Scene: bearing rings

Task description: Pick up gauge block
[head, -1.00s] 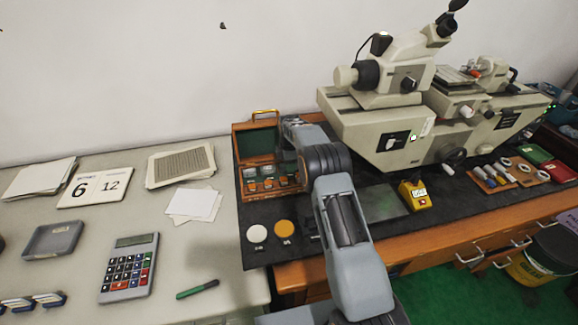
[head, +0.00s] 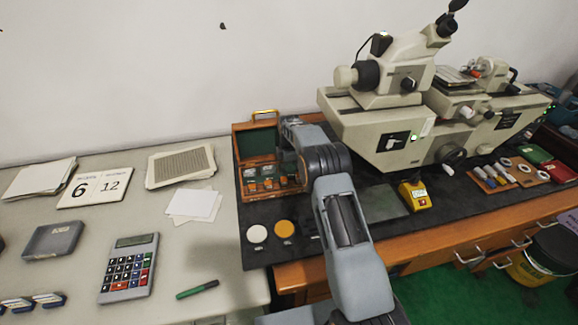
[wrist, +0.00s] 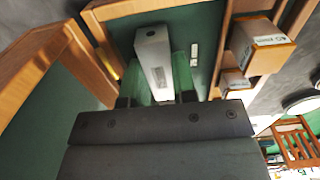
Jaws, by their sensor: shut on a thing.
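The gauge block (wrist: 152,48) is a pale grey, long block with a small printed label. In the wrist view it stands out between the two fingers of my gripper (wrist: 162,75), which is shut on it. The open wooden case (head: 240,190) with a green lining sits below my arm in the head view. Its wooden walls and green floor surround the block in the wrist view; whether the block touches the floor I cannot tell. In the head view my arm hides the fingers and the held block.
Other labelled blocks (wrist: 262,42) sit in the case's compartments, to the right in the wrist view. A large cream measuring machine (head: 385,130) stands right of my arm. A white disc (head: 257,233) and an orange disc (head: 284,229) lie in front of the case.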

